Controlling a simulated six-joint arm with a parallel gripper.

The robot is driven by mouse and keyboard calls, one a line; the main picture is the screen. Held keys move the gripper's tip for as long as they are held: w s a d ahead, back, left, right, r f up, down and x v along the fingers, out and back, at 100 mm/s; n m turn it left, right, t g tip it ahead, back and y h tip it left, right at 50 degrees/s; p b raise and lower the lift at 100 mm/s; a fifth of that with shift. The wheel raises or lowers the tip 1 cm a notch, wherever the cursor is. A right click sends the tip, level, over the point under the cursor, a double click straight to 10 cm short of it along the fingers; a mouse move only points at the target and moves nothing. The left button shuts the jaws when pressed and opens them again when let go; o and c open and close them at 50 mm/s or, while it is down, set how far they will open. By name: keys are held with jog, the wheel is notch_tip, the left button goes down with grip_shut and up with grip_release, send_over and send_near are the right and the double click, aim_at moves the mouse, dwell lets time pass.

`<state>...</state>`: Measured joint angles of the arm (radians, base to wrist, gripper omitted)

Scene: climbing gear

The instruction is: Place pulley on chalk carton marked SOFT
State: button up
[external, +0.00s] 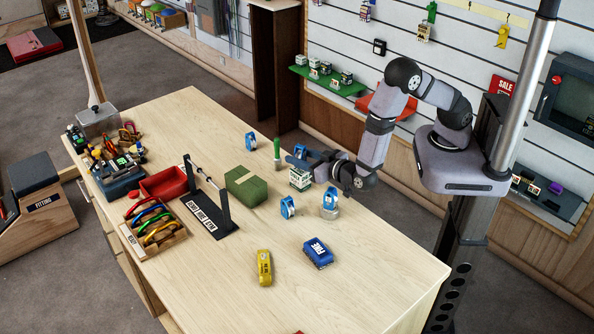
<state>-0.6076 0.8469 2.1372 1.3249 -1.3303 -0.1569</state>
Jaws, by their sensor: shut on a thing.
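My gripper (308,158) reaches left over the table from my arm and is shut on a blue pulley (300,151), which is small and partly covered by the fingers. A green-and-white carton (300,180) stands just below the gripper; I cannot tell whether the pulley touches it. A blue carton marked FINE (318,252) and a yellow carton (264,268) lie nearer the front. The marks on the yellow and green-and-white cartons are too small to read, so I cannot tell which is SOFT.
Other blue-and-white round pieces stand at the back (250,141), in the middle (288,207) and on a grey block (330,203). A green box (246,186), a black-based rack (210,213), a red tray (164,184) and a wooden sling box (154,228) fill the left. The front right table is clear.

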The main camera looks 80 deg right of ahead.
jog(key=shift+f, duration=1)
jog(key=shift+f, duration=0.15)
jog(key=o, duration=1.1)
jog(key=shift+s+a, duration=0.1)
jog(key=shift+a, duration=0.05)
jog(key=b+v, duration=0.1)
jog(key=v, duration=0.5)
jog(key=b+v, duration=0.2)
jog(key=v, duration=0.3)
jog(key=shift+s+a+r, duration=0.15)
jog(key=shift+s+r, duration=0.15)
jog(key=shift+s, duration=0.05)
